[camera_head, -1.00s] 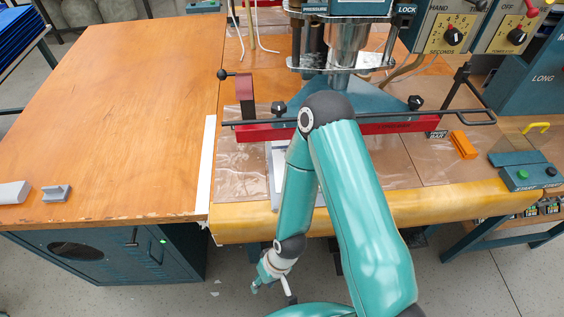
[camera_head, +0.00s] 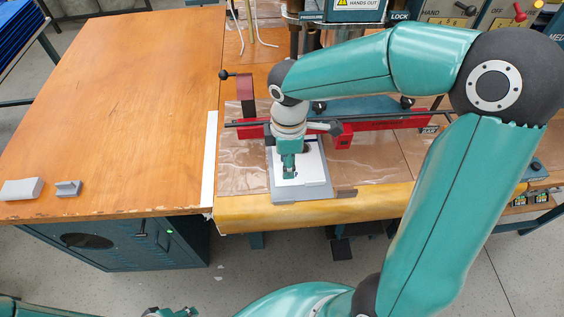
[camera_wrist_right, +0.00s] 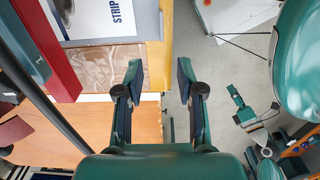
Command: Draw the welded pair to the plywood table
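My right gripper (camera_head: 290,174) hangs above a grey plate (camera_head: 300,193) with a white sheet (camera_head: 315,170) on it, at the welder bed's front. In the right wrist view its fingers (camera_wrist_right: 160,82) are apart with nothing between them. The white sheet (camera_wrist_right: 92,18), partly lettered, lies beyond the fingertips. Clear film (camera_head: 244,178) lies on the bed and shows in the wrist view (camera_wrist_right: 112,66); I cannot tell whether it is one layer or a welded pair. The plywood table (camera_head: 110,110) is at left. My left gripper (camera_head: 175,312) is cut off by the bottom edge.
The red bar (camera_head: 385,123) crosses the bed behind the gripper. A white strip (camera_head: 210,160) lies along the table's right edge. Two grey pieces, one long (camera_head: 21,189) and one small (camera_head: 68,188), sit at its front left. The table's middle is clear.

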